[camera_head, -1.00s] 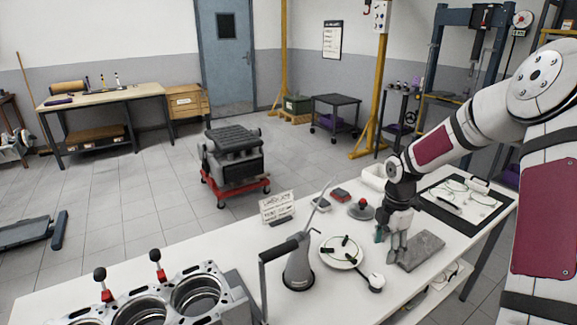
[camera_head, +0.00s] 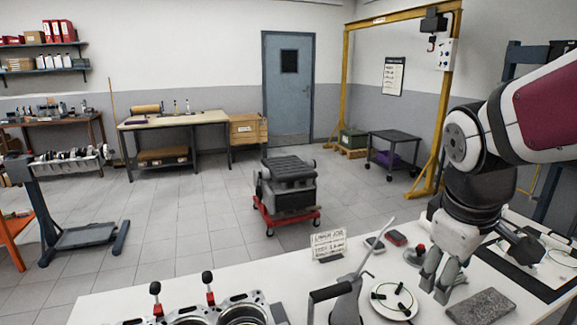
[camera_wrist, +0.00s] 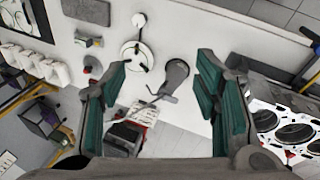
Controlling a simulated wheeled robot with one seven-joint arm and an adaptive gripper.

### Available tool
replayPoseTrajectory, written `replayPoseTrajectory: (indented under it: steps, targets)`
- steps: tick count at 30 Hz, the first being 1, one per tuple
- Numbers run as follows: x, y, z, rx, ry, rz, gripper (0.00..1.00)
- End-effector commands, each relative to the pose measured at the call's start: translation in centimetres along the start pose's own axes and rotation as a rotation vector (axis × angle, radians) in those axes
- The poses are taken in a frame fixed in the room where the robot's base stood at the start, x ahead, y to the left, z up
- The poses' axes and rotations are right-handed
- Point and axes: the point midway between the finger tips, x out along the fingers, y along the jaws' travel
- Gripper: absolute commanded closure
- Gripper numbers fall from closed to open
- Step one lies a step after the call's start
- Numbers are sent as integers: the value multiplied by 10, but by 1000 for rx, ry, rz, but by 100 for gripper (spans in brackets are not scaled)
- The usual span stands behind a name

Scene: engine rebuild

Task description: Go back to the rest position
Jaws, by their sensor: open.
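My gripper (camera_head: 437,284) is raised above the right part of the white workbench (camera_head: 260,281), pointing down. In the wrist view my gripper (camera_wrist: 158,92) has its two green-padded fingers wide apart with nothing between them touching. Below it are a white round dish (camera_head: 393,304) with black-tipped pieces and a grey oil can (camera_head: 345,305) with a long spout. The dish (camera_wrist: 136,54) and can (camera_wrist: 177,74) also show in the wrist view. A dark grey flat block (camera_head: 481,307) lies to the right of the dish.
An engine block (camera_head: 225,319) with red-and-black clamps sits at the bench's front. A black-framed mat (camera_head: 535,269) lies right. An engine on a red dolly (camera_head: 287,192) stands on open floor.

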Motion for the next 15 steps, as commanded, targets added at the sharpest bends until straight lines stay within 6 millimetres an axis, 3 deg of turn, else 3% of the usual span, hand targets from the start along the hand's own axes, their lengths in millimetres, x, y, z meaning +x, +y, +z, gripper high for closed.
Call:
replayPoseTrajectory:
  steps: [1, 6, 15]
  targets:
    - [-13, -11, 6, 61, 33, 8, 44]
    - [-42, -46, 28, 296, 136, -16, 44]
    - [-62, -87, 54, 566, 258, -114, 44]
